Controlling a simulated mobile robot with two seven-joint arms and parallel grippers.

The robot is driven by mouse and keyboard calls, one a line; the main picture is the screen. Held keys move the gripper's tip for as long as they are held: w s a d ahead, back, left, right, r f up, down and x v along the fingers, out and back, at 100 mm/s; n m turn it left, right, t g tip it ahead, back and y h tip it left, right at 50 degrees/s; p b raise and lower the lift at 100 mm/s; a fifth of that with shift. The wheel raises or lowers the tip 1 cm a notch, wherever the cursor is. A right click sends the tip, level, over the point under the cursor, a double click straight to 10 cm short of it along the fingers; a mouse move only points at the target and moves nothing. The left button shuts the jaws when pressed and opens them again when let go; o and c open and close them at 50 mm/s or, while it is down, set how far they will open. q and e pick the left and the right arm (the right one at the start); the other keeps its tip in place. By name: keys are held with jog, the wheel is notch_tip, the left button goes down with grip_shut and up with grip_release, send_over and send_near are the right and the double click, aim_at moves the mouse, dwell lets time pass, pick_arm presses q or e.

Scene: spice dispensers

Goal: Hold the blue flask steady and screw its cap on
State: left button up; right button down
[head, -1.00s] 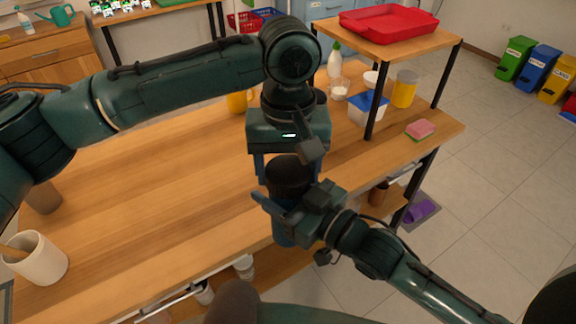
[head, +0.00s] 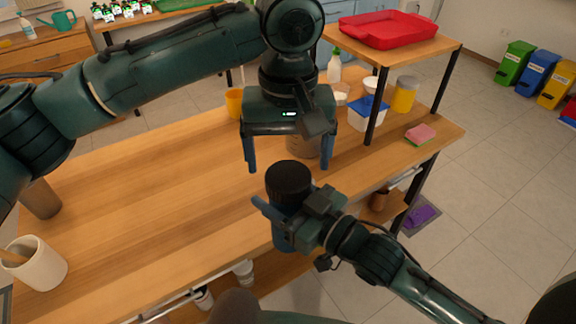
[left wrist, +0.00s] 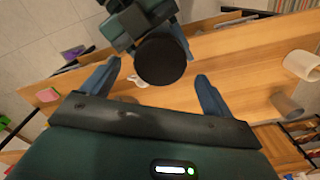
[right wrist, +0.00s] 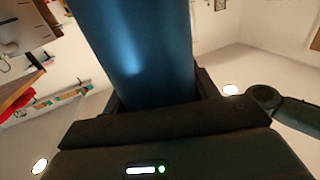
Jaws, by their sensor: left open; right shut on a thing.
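The blue flask (head: 284,236) is held upright in my right gripper (head: 290,215) in front of the table's front edge. Its blue body fills the top middle of the right wrist view (right wrist: 135,45) between the fingers. The black cap (head: 289,181) sits on top of the flask; how tightly it is seated cannot be told. My left gripper (head: 282,168) is open and empty, pointing down above and slightly behind the cap. In the left wrist view the round cap top (left wrist: 162,60) shows between and beyond the open fingers (left wrist: 158,85).
The wooden table (head: 150,190) is mostly clear in the middle. A white cup (head: 38,264) stands at its left. A blue-lidded container (head: 368,113), a yellow jar (head: 404,95) and a pink sponge (head: 420,133) stand at the right, near a raised shelf with a red tray (head: 388,30).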

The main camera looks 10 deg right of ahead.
aim_at(288, 174)
pick_arm(q)
jog(key=shift+r, duration=0.2)
jog(key=shift+c, duration=0.5)
jog(key=shift+w+r+n, duration=0.1)
jog(key=shift+r+n, duration=0.55)
jog(key=shift+n, duration=0.35)
notch_tip(288, 174, up, 2)
jog(key=n, duration=0.3)
jog(key=shift+n, duration=0.4)
jog(key=shift+f, duration=4)
